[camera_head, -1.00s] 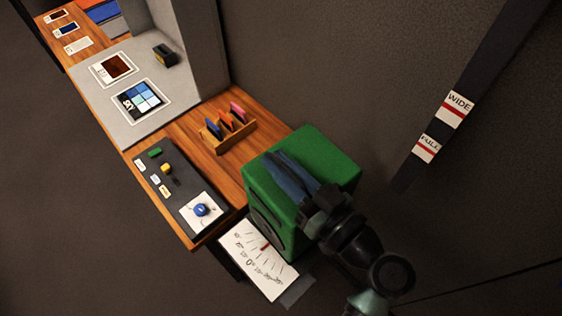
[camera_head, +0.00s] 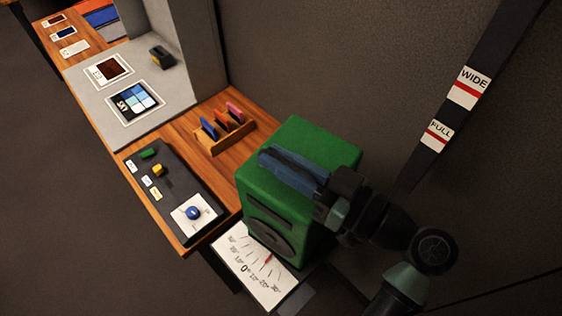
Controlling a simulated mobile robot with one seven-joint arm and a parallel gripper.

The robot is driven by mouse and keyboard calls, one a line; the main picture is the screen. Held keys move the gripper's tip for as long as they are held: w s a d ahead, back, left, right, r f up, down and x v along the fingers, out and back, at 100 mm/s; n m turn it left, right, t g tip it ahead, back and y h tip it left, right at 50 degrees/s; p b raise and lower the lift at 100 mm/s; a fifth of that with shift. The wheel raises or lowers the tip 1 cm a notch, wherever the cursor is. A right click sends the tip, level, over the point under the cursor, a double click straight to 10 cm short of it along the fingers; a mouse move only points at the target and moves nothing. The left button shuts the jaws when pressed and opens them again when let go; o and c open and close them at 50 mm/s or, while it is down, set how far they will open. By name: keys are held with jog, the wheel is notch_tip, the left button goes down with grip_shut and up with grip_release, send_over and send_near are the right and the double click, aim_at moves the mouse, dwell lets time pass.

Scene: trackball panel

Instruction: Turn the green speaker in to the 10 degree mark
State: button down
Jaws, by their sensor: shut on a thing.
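The green speaker (camera_head: 275,195) stands upright on a white scale card (camera_head: 238,262) at the right end of the desk. The card has printed angle marks around 0, and a red pointer (camera_head: 267,260) at the speaker's foot lies over the marks, to the right of the 0; the exact value is too small to read. My gripper (camera_head: 292,170) comes from the right over the speaker's top. Its blue fingers are shut on the speaker at the top. The far side of the speaker and its contact with the fingers are partly hidden.
A dark panel (camera_head: 160,200) with a blue trackball (camera_head: 194,213) and small coloured buttons lies left of the speaker. A wooden rack (camera_head: 225,138) with coloured cards stands behind it. A dark post with WIDE and FULL labels (camera_head: 437,136) is at the right.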

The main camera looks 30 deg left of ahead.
jog(key=c, duration=0.8)
grip_release()
jog(key=shift+s, duration=0.1)
jog(key=shift+c, duration=0.2)
jog(key=s+d+b, duration=0.2)
jog(key=d+b, duration=0.3)
jog(key=d, duration=0.7)
jog(key=shift+d, duration=0.4)
